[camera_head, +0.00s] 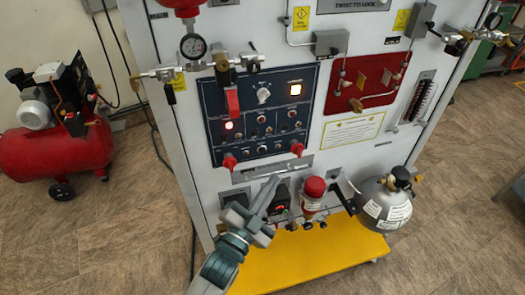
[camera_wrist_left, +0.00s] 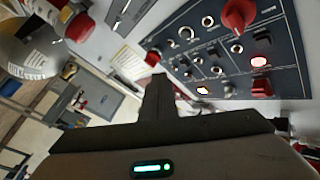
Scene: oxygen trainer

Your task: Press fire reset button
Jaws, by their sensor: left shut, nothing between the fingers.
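The dark blue control panel (camera_head: 278,108) is on the front of the white cabinet, with knobs, lamps and small buttons. A red lamp (camera_head: 228,125) and an amber square lamp (camera_head: 295,88) are lit on it. The labels are too small to read, so I cannot tell which control is the fire reset button. My left gripper (camera_head: 273,183) is shut and empty, in front of the cabinet below the panel. In the left wrist view the shut fingers (camera_wrist_left: 158,82) point towards the panel (camera_wrist_left: 213,64), where a pinkish lamp (camera_wrist_left: 262,62) glows. My right gripper is out of view.
A red knob (camera_head: 229,162) and another red knob (camera_head: 297,149) stick out at the panel's lower edge. A red-topped jar (camera_head: 313,194) and a grey tank (camera_head: 384,204) stand right of my gripper. A yellow base (camera_head: 330,252) lies below. A red compressor (camera_head: 60,145) stands left.

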